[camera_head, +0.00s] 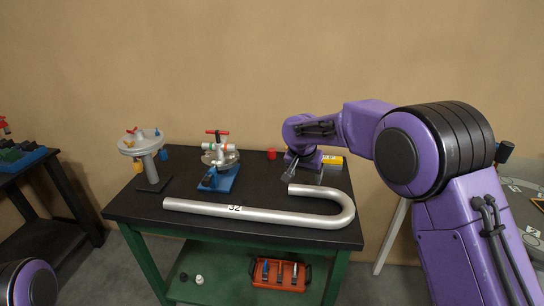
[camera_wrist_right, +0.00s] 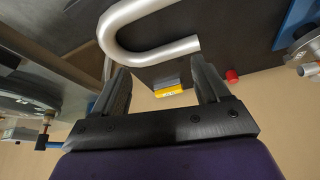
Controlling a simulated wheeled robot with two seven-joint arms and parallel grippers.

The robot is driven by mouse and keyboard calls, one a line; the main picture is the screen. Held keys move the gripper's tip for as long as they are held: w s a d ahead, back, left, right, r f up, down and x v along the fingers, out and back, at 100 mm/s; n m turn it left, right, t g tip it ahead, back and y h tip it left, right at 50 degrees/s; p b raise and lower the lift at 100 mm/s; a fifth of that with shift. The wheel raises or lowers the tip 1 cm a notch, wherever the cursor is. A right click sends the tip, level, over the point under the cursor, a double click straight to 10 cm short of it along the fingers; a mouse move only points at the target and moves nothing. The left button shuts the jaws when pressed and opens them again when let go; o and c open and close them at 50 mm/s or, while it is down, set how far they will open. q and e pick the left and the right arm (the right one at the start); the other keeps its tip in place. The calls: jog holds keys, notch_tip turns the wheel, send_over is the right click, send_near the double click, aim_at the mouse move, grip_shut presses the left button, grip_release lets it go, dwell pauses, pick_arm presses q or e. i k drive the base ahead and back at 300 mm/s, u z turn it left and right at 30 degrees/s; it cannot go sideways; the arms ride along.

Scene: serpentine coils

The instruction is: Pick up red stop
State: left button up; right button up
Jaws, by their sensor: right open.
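The red stop (camera_head: 272,154) is a small red cylinder standing near the back edge of the black tabletop (camera_head: 130,208). In the right wrist view the red stop (camera_wrist_right: 232,75) lies just outside the right-hand finger. My right gripper (camera_head: 304,173) is open and empty above the back right of the table, to the right of the red stop. Its two fingers (camera_wrist_right: 160,82) show apart in the wrist view, with a yellow-labelled block (camera_wrist_right: 173,90) visible beyond the gap. My left gripper is out of view.
A bent silver tube (camera_head: 265,214) marked 32 lies along the table front. A blue-based bending tool (camera_head: 220,178) stands left of the stop. A round-topped stand (camera_head: 148,165) is farther left. The yellow-labelled block (camera_head: 332,160) sits behind my right gripper. A red tray (camera_head: 280,273) is on the lower shelf.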

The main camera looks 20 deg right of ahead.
aim_at(271, 152)
jog(key=z, duration=0.05)
jog(key=i, duration=1.5)
jog(key=u, duration=0.05)
